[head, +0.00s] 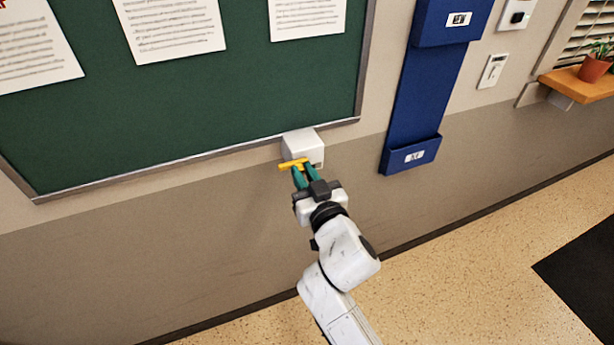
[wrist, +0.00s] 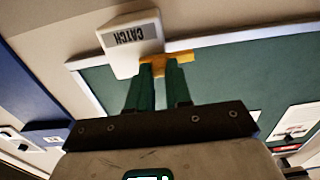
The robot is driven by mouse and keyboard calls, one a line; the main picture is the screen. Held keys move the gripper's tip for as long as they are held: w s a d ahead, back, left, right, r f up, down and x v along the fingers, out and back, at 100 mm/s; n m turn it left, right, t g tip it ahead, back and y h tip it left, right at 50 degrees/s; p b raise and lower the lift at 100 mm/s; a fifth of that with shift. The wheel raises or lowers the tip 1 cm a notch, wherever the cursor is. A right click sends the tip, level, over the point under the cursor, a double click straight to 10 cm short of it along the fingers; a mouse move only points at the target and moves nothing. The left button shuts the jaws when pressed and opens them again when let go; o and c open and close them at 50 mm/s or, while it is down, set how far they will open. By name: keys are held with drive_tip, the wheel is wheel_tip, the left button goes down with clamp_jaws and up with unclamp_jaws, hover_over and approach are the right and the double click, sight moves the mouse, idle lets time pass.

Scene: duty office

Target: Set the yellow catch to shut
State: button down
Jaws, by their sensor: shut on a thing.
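The yellow catch (head: 293,164) is a short bar on the front of a white box (head: 303,146) on the wall, just under the green board. In the head view the bar lies nearly level and sticks out to the left of the box. In the wrist view the catch (wrist: 180,58) shows beside the white box (wrist: 130,45), which is labelled CATCH. My gripper (head: 304,170) has green fingers, and they are shut on the catch. In the wrist view the fingertips (wrist: 159,66) cover part of it.
A green notice board (head: 180,110) with a metal frame and papers spans the wall above. A blue wall holder (head: 425,90) hangs right of the box. A plant pot (head: 594,68) stands on a wooden shelf (head: 580,84). A dark mat (head: 585,275) lies on the floor.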

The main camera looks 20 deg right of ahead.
drive_tip(key=c, duration=1)
unclamp_jaws()
drive_tip(key=shift+a, duration=0.35)
drive_tip(key=shift+c, duration=0.2)
drive_tip(key=shift+d, duration=0.1)
drive_tip(key=s+b, duration=0.2)
drive_tip(key=s, duration=0.9)
drive_tip(key=s+d+f+m+g+h, duration=0.1)
drive_tip(key=s+d+f+g+h, duration=0.1)
drive_tip(key=s+d+f+g, duration=0.4)
drive_tip(key=s+d+f+m+g+h, duration=0.1)
drive_tip(key=s+d+f+g, duration=0.2)
drive_tip(key=f, duration=0.5)
drive_tip(key=s+f+g+y, duration=0.1)
drive_tip(key=s+f+g, duration=0.3)
drive_tip(key=s, duration=0.4)
drive_tip(key=s+f+n+g+y, duration=0.1)
drive_tip(key=s+f+g, duration=0.2)
drive_tip(key=s, duration=0.6)
drive_tip(key=shift+d+f+n+g+y, duration=0.3)
drive_tip(key=shift+d+f+g+y, duration=0.1)
drive_tip(key=shift+g, duration=0.1)
